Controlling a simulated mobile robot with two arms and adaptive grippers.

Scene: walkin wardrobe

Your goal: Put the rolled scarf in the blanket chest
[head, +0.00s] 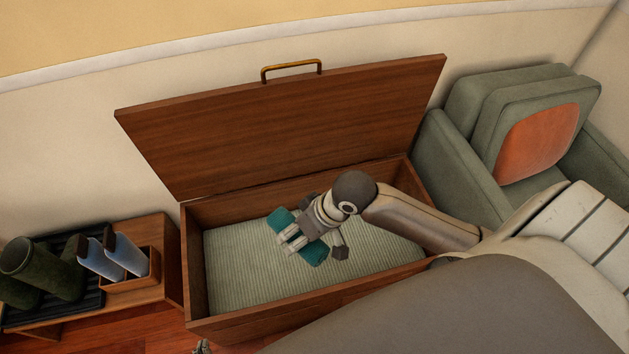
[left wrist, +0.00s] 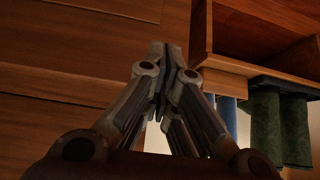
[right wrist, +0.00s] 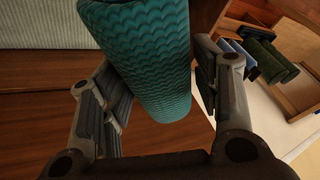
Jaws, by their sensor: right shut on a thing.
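The rolled scarf (head: 314,254) is a teal, patterned roll. My right gripper (head: 314,243) is shut on it, inside the outline of the open blanket chest (head: 262,312) in the head view. The roll (right wrist: 150,65) lies between the two fingers in the right wrist view. I cannot tell whether it touches the chest's pale ribbed lining. The brown wooden lid (head: 280,125) is raised and leans back. My left gripper (left wrist: 165,65) is shut and empty in the left wrist view; only a small tip shows at the head view's bottom edge (head: 203,346).
A low wooden bench (head: 155,245) left of the chest holds dark green boots (head: 40,265) and a small wooden box (head: 130,283) with light blue items. A green armchair (head: 455,165) with an orange cushion (head: 537,143) stands at the right. The lining around the scarf is bare.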

